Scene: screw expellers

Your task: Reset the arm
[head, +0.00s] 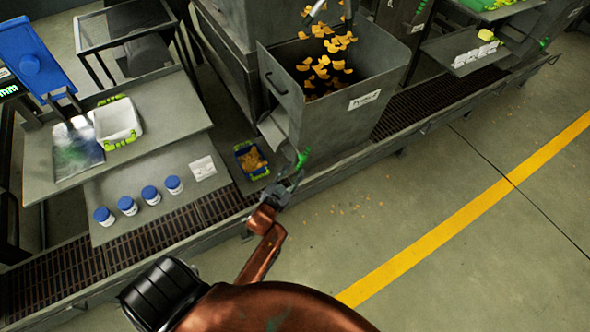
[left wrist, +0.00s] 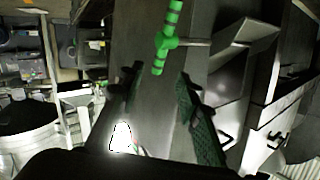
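My left gripper (head: 284,192) is at the front edge of the grey expeller in the head view, close to a green valve handle (head: 302,158). In the left wrist view the two fingers of my left gripper (left wrist: 160,88) stand apart with nothing between them. The green handle (left wrist: 168,38) is just beyond the fingertips, on a short metal stem, and I see a gap to it. My right gripper is not in the head view.
The expeller hopper (head: 345,100) holds orange pieces. A blue-green crate (head: 251,160) of orange pieces stands beside its chute. Several blue-lidded jars (head: 150,195) and a white bin (head: 118,122) are on the left tables. The floor with a yellow line (head: 450,220) is largely clear.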

